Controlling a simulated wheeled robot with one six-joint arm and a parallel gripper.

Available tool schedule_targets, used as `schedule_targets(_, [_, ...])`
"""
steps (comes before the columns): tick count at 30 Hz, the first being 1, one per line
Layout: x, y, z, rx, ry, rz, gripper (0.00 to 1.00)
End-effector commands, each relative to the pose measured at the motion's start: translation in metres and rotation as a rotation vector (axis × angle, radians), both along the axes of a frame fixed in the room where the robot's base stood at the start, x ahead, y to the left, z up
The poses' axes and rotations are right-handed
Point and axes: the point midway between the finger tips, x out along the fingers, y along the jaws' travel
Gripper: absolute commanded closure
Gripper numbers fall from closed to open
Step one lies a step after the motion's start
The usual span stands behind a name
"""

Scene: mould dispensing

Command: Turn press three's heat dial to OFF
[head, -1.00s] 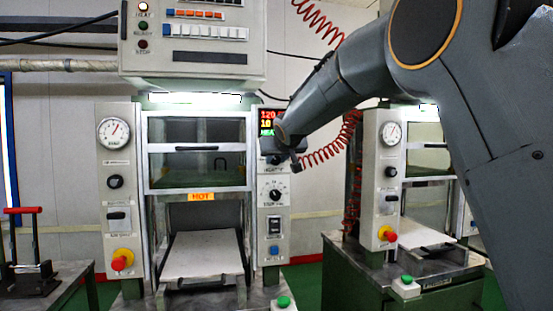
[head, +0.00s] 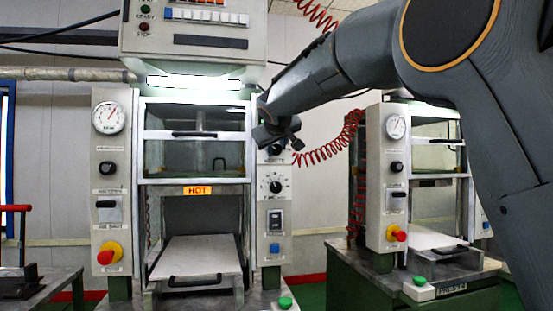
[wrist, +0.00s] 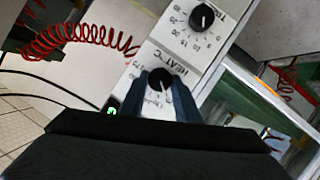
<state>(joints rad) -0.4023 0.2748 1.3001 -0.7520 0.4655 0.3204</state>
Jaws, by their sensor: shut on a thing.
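The heat dial (wrist: 158,82) is a black round knob on the white panel marked HEAT °C in the wrist view. My gripper (wrist: 158,98) is shut on this dial, one blue-grey finger on each side of it. Which mark the dial points to cannot be made out. In the head view, my gripper (head: 276,137) is at the upper part of the right-hand panel of the near press (head: 197,225) and hides most of the dial. The press's number is not readable. The panel's display is hidden behind my arm.
Below the heat dial is a second black dial (head: 276,184), then a switch (head: 275,219) and a blue button (head: 275,248). An orange HOT sign (head: 197,190) marks the press. A red coiled hose (head: 330,146) hangs right of my gripper. Another press (head: 395,190) stands to the right.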

Motion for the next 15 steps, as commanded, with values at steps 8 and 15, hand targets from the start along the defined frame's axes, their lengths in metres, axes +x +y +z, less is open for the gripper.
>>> schedule_targets(8, [0.0012,-0.0003,-0.0056,-0.175,-0.05,-0.004,0.93])
schedule_targets(15, [0.0011,0.0004,-0.007,-0.357,-0.102,-0.005,0.93])
